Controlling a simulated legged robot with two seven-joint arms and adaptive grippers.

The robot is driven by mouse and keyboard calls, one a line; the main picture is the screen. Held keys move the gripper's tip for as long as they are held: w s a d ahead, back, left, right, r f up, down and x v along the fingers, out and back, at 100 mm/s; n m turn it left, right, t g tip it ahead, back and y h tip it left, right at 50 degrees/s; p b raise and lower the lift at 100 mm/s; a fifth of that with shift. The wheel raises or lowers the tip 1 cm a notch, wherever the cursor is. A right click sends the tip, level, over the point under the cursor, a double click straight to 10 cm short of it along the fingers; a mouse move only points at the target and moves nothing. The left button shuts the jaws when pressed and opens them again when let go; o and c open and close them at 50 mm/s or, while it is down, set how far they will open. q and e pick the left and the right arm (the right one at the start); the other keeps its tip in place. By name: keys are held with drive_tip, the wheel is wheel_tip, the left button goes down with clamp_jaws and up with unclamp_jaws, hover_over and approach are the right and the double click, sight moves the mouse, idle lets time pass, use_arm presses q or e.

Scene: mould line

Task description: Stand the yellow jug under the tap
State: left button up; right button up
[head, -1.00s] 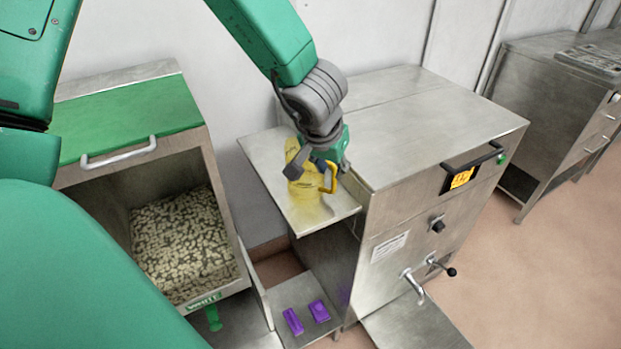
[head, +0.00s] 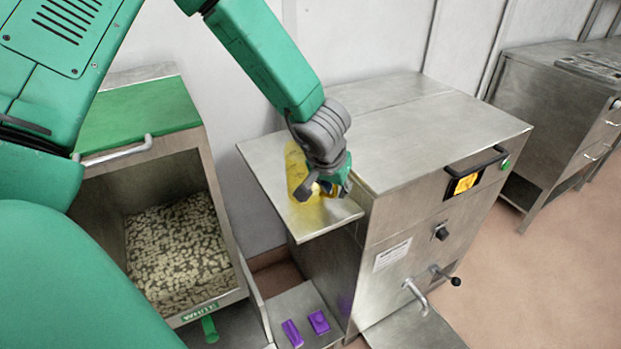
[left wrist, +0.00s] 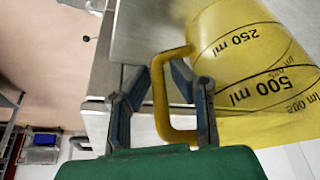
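The yellow jug (head: 296,168) stands on the steel side shelf (head: 263,155) of the machine, partly hidden behind my left gripper (head: 318,188). In the left wrist view the jug (left wrist: 240,60) shows its 250 ml and 500 ml marks. Its handle (left wrist: 160,100) lies between the two fingers of my left gripper (left wrist: 160,72). The fingers stand apart, with gaps visible beside the handle. The tap (head: 415,296) is low on the machine's front, with a black-knobbed lever (head: 446,276) beside it. My right gripper is not in view.
A steel drip shelf (head: 410,330) lies below the tap. A bin of pale pieces (head: 180,250) with a green lid (head: 135,120) stands on the left. Two purple blocks (head: 318,322) lie on a low shelf. The machine's front handle (head: 476,160) sticks out.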

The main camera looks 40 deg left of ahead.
use_arm(q)
clamp_jaws()
